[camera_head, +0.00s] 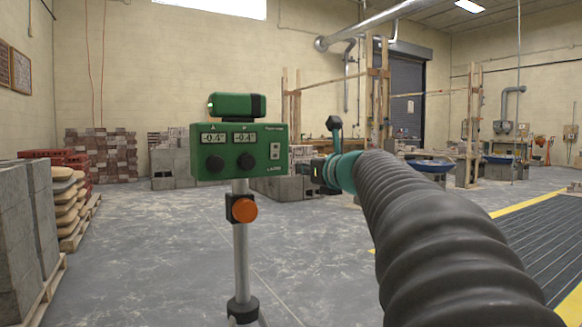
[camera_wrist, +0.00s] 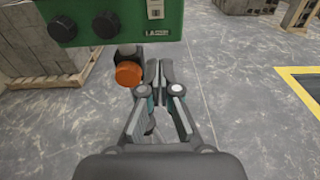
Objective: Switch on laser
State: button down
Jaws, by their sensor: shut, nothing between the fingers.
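A green laser level box (camera_head: 239,151) stands on a grey tripod pole (camera_head: 240,262) left of centre in the head view. A green and black laser head (camera_head: 237,106) sits on top, with a small green light. An orange knob (camera_head: 243,210) is on the pole. My gripper (camera_head: 318,172) is right of the box, apart from it. In the wrist view my gripper (camera_wrist: 162,65) is shut and empty, right of the orange knob and below the panel (camera_wrist: 120,20).
Pallets of grey blocks (camera_head: 25,225) and stacked bags (camera_head: 68,203) stand at the left. Brick stacks and timber frames (camera_head: 380,95) are behind. A dark grated floor area (camera_head: 550,235) with yellow edging lies at the right. The floor around the tripod is clear.

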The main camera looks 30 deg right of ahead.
jog(key=shift+s+f, duration=0.15)
jog(key=shift+s, duration=1)
jog(key=s+a+f+n+g, duration=0.3)
jog(key=f+n, duration=0.6)
jog(key=f, duration=0.1)
jog(key=s+a+f+n+g, duration=0.2)
jog(key=s+f+n+g, duration=0.2)
jog(key=f+n, duration=0.5)
jog(key=s+a+f+n+g+p, duration=0.1)
jog(key=s+a+f+n, duration=0.3)
jog(key=s+n, duration=0.1)
jog(key=s+a+f+n+g+p, duration=0.2)
jog(key=s+a+n, duration=0.3)
jog(key=s, duration=0.3)
jog(key=s+a+f+n+g+h+p, duration=0.1)
jog(key=s+a+f+n+p, duration=0.1)
jog(key=s+a+f+n, duration=0.3)
jog(key=shift+s+f+n+g, duration=0.35)
jog(key=shift+s+n, duration=0.6)
jog(key=shift+n, duration=0.25)
